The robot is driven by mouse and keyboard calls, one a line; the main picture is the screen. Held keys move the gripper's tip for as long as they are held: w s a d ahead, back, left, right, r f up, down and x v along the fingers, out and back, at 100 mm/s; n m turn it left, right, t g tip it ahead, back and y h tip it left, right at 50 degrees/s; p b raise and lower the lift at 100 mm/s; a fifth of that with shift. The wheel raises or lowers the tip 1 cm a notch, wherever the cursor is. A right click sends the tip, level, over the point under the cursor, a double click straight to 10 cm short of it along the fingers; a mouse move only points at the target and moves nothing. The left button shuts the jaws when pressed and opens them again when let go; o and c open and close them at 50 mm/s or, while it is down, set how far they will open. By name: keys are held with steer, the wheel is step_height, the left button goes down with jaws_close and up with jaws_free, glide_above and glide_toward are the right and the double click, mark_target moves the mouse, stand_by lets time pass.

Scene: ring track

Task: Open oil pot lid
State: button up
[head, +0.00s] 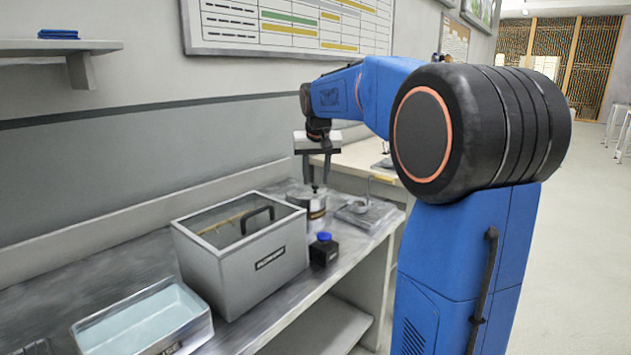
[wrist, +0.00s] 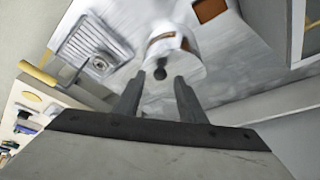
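A silver cylindrical pot with a brown band, which looks like the oil pot (head: 316,206), stands on the metal counter in the head view. It also shows at the top middle of the wrist view (wrist: 178,57). Its lid has a small dark knob (wrist: 160,73). My gripper (head: 316,184) points down over the pot, with its fingertips close to the lid. In the wrist view its two fingers (wrist: 160,82) are apart, with the knob seen between their tips. I cannot tell whether either finger touches it. The lid looks seated on the pot.
A grey box with a glass top (head: 228,285) stands left of the pot. A small black jar with a blue cap (head: 324,249) sits in front. A metal basin (head: 372,214) lies to the right. A tray of pale liquid (head: 140,320) is at front left.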

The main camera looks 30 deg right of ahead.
steer(key=shift+x, duration=0.95)
jaws_close()
steer(key=shift+r, duration=0.15)
